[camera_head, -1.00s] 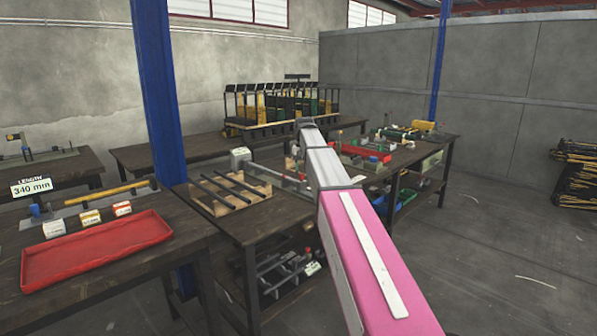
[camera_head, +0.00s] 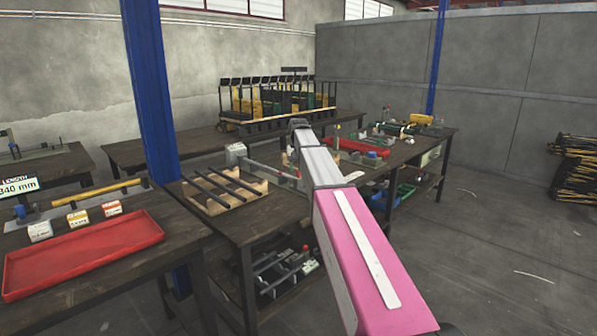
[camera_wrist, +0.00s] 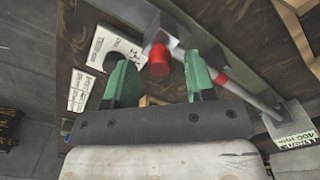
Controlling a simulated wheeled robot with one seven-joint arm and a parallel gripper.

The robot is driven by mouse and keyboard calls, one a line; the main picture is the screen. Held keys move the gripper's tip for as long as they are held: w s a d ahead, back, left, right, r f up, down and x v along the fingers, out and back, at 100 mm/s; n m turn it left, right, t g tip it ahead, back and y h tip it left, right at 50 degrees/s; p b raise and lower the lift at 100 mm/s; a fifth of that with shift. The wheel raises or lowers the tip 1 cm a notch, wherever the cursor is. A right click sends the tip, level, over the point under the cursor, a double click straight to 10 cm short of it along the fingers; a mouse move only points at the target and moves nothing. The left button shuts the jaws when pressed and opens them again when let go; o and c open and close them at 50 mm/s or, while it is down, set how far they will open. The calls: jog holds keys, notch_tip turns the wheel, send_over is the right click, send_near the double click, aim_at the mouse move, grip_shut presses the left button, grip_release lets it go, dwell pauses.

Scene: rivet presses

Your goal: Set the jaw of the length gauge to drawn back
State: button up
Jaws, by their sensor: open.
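In the wrist view, my gripper (camera_wrist: 160,62) is open, with its two green fingers apart. A red knob (camera_wrist: 159,62) shows in the gap between the fingertips; I cannot tell whether either finger touches it. The knob is on a grey block (camera_wrist: 160,25), which looks like the jaw of the length gauge. A grey rod runs from there down to the right to a grey end block (camera_wrist: 290,123) with a label reading 400 mm. In the head view, a grey gauge block (camera_head: 235,153) stands on the middle bench. My arm covers part of that bench, and my fingers are hidden there.
White printed cards (camera_wrist: 82,90) lie beside the gauge. A wooden rack (camera_head: 222,188) with dark bars is near the bench's front. A red tray (camera_head: 85,262) sits on the left bench, a blue post (camera_head: 150,90) rises between benches, and a red bin (camera_head: 360,147) is at the right.

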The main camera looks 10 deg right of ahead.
jog(key=shift+f, duration=0.5)
grip_shut()
jog(key=s+d, duration=0.1)
jog(key=s, duration=0.1)
jog(key=s+d, duration=0.1)
jog(key=s, duration=0.1)
jog(key=s+d, duration=0.1)
jog(key=d, duration=0.1)
jog(key=shift+s, duration=0.4)
grip_release()
jog(key=shift+d, duration=0.1)
